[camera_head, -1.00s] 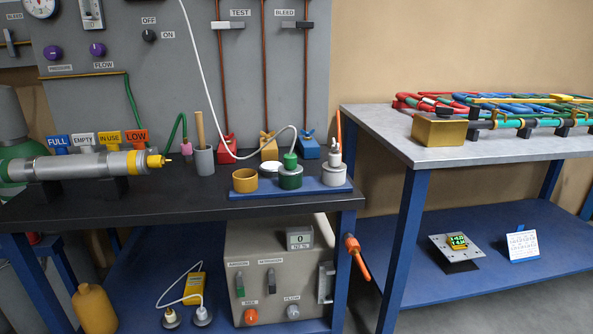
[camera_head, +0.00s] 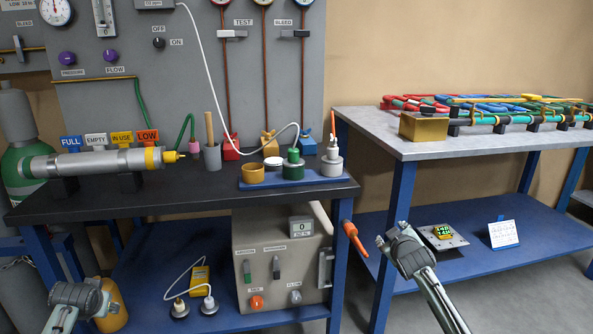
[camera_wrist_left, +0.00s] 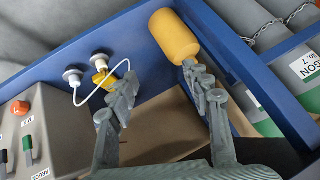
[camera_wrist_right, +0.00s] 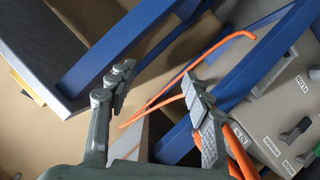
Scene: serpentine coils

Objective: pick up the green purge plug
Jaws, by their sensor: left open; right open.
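A green plug (camera_head: 293,156) with a white hose on top stands upright in a green-rimmed cup (camera_head: 293,172) on a small blue tray (camera_head: 262,185). The tray lies on the black bench top, near its right end. My left gripper (camera_head: 78,290) is open and empty at the lower left, well below and left of the plug. My right gripper (camera_head: 388,245) is open and empty at the lower right, in front of the gap between the benches. The wrist views also show the left gripper (camera_wrist_left: 160,78) and the right gripper (camera_wrist_right: 157,76); neither shows the green plug.
The white hose (camera_head: 212,90) arcs over the bench. A grey holder with a wooden handle (camera_head: 211,156) stands left.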

